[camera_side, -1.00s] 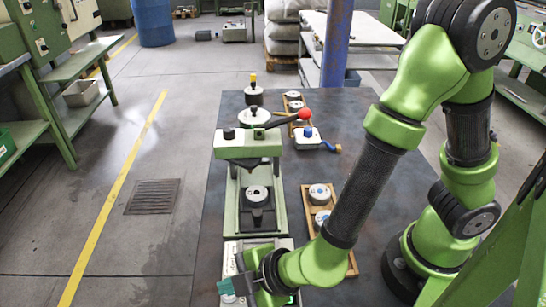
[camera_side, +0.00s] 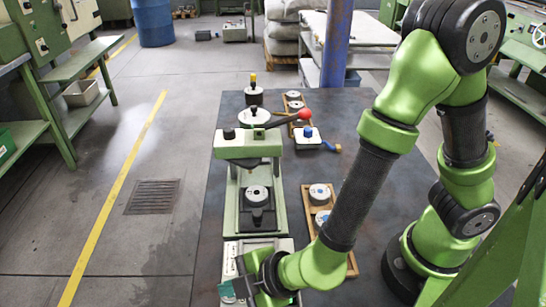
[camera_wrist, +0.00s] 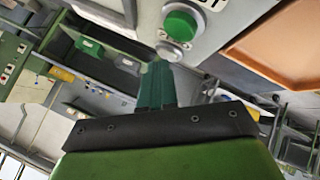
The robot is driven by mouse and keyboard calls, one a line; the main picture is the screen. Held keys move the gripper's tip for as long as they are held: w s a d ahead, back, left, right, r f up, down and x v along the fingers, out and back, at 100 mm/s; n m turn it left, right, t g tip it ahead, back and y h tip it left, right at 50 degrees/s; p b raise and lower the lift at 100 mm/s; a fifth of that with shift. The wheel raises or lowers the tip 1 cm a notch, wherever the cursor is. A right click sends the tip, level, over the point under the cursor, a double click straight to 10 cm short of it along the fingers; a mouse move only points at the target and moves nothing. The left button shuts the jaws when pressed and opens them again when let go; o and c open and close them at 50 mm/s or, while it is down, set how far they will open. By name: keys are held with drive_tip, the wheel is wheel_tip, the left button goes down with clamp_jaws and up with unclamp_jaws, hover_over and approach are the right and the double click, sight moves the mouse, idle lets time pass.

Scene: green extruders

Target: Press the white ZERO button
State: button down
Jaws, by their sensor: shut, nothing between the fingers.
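A light grey control box (camera_side: 284,244) stands at the near end of the bench in the side view, partly hidden by my gripper. In the wrist view its panel (camera_wrist: 222,32) shows a large green button (camera_wrist: 180,26) and a smaller pale round button (camera_wrist: 169,52) beside it. I cannot read a ZERO label; only part of some dark lettering shows. My gripper (camera_wrist: 157,68) is shut and empty, its green fingertips close to the pale button. Whether they touch it I cannot tell. In the side view the fingertips (camera_side: 228,292) are low at the box's left.
A green press (camera_side: 250,150) with a red-knobbed lever stands behind the box. A wooden tray (camera_side: 311,199) with round parts lies to its right. More weights and a blue-handled device (camera_side: 307,136) stand farther back.

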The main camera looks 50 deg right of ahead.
drive_tip(key=shift+r, duration=0.8)
drive_tip(key=shift+r, duration=2.5)
